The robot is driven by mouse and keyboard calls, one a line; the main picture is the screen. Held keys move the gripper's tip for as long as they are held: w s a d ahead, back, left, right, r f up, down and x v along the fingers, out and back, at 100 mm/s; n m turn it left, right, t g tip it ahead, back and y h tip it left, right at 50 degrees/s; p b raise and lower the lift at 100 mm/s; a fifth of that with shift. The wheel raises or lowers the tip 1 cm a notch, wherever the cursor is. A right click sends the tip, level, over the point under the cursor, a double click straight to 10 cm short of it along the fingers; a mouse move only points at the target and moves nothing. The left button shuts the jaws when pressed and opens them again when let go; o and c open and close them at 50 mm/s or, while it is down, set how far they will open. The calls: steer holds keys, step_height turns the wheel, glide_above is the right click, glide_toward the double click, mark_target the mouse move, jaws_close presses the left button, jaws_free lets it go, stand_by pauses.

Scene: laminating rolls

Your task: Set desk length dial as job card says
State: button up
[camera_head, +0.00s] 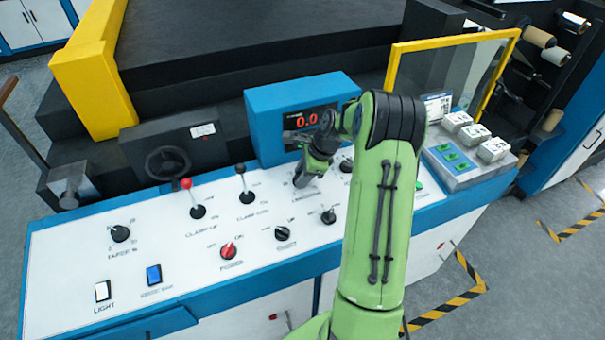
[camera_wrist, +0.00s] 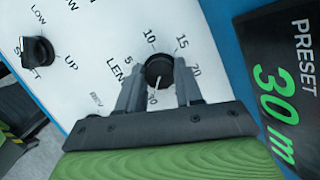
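The black length dial (camera_wrist: 159,70) shows in the wrist view on the white panel, by lettering that starts "LEN" and a scale with 5, 10, 15, 20 and 30. Its pale pointer line points down toward the 30 mark. My gripper (camera_wrist: 160,73) has one finger on each side of the dial, and both fingertips look flush against it. The preset display (camera_wrist: 280,85) beside it reads 30 m in green. In the head view my gripper (camera_head: 304,180) is down at the panel and hides the dial.
A blue display box (camera_head: 270,120) with a red 0.0 stands right behind my gripper. Nearby are red (camera_head: 187,184) and black (camera_head: 240,169) levers, a black knob (camera_head: 329,216) and a red power knob (camera_head: 228,251). A yellow-framed guard (camera_head: 460,42) stands at the right.

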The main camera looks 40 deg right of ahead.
steer(key=shift+c, duration=1)
steer(key=shift+r+n+p, duration=0.1)
steer(key=shift+n+p, duration=0.2)
